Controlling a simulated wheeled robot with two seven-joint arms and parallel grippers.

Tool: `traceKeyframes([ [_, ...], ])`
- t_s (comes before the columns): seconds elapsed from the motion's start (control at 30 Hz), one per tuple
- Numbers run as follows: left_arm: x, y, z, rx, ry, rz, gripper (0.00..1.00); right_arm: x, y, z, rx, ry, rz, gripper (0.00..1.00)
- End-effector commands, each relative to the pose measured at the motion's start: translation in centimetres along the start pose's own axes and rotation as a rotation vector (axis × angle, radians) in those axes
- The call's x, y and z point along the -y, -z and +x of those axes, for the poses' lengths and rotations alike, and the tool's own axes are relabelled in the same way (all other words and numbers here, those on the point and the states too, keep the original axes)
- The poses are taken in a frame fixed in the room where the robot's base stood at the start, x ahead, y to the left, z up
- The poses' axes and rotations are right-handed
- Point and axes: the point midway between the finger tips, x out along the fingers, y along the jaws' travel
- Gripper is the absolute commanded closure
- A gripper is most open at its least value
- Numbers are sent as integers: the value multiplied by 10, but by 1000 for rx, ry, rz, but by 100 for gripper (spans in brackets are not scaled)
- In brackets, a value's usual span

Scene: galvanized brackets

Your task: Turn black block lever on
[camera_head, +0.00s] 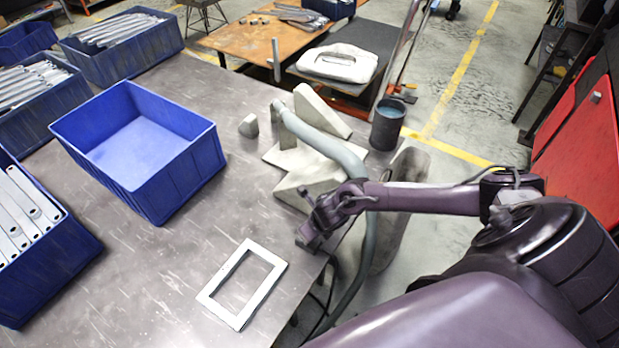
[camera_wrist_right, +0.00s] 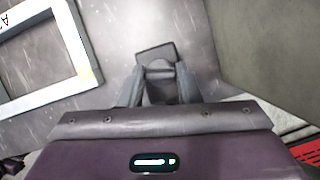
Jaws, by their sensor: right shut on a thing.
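A small dark block (camera_wrist_right: 155,52) shows just past my right fingertips in the wrist view. In the head view, the block (camera_head: 308,240) appears at the table's right edge, partly hidden by my gripper. My right gripper (camera_wrist_right: 160,72) is shut on a dark grey piece, the lever on the block, between its two fingers. The right gripper (camera_head: 328,207) is over the block in the head view. The fingers hide much of the lever, so its exact angle is unclear. My left gripper is not in view.
A pale rectangular frame (camera_head: 242,284) lies left of the block. An empty blue bin (camera_head: 165,185) stands farther left, with bins of metal brackets beyond. Pale angled pieces (camera_head: 310,178) and a grey hose (camera_head: 325,147) are close behind my gripper.

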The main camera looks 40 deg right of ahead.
Motion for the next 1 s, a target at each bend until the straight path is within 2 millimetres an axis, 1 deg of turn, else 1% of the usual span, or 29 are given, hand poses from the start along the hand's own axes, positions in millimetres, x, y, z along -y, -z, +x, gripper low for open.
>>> traceKeyframes([
  [0.47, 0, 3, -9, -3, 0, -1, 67, -4, -2, -1, 0, 170, 416, 92],
  [1.0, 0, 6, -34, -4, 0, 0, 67, -7, -4, -1, -1, 367, 888, 92],
])
